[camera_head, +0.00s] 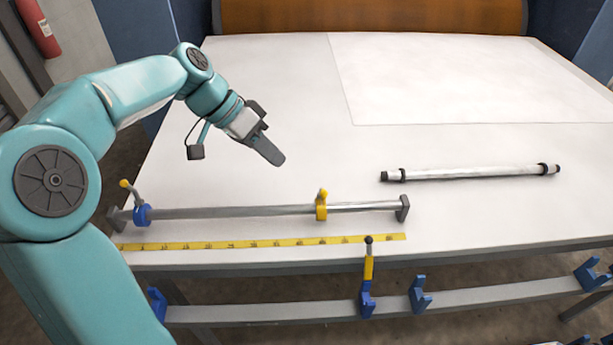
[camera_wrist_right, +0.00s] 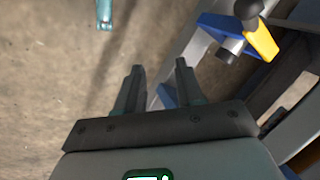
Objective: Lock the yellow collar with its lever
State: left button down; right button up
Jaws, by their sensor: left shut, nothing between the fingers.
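The yellow collar (camera_head: 321,212) sits on a metal rod (camera_head: 232,211) near the front of the table, right of the rod's middle. Its short lever (camera_head: 323,195) has a yellow tip and stands up from the collar; I cannot tell whether it is locked. My left gripper (camera_head: 277,159) is shut and empty, in the air behind the rod and left of the yellow collar. My right gripper (camera_wrist_right: 158,65) shows only in the right wrist view. Its two fingers are apart with nothing between them, over the floor beside the table's front structure.
A blue collar (camera_head: 142,215) with a yellow-tipped lever is at the rod's left end. A yellow measuring strip (camera_head: 260,244) lies in front. A white roller (camera_head: 470,173) lies at right. A yellow-and-blue handle (camera_head: 368,275) stands at the front rail (camera_head: 480,293). The table's back is clear.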

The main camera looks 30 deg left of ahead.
aim_at(320, 192)
pick_arm(q)
jog(key=d+f, duration=0.1)
jog(key=d, duration=0.1)
jog(key=w+d+f+p, duration=0.1)
jog(key=d+f, duration=0.1)
jog(key=w+d+f+p, duration=0.1)
jog(key=d+f, duration=0.1)
jog(key=d, duration=0.1)
jog(key=shift+s, duration=0.1)
jog(key=shift+s, duration=0.1)
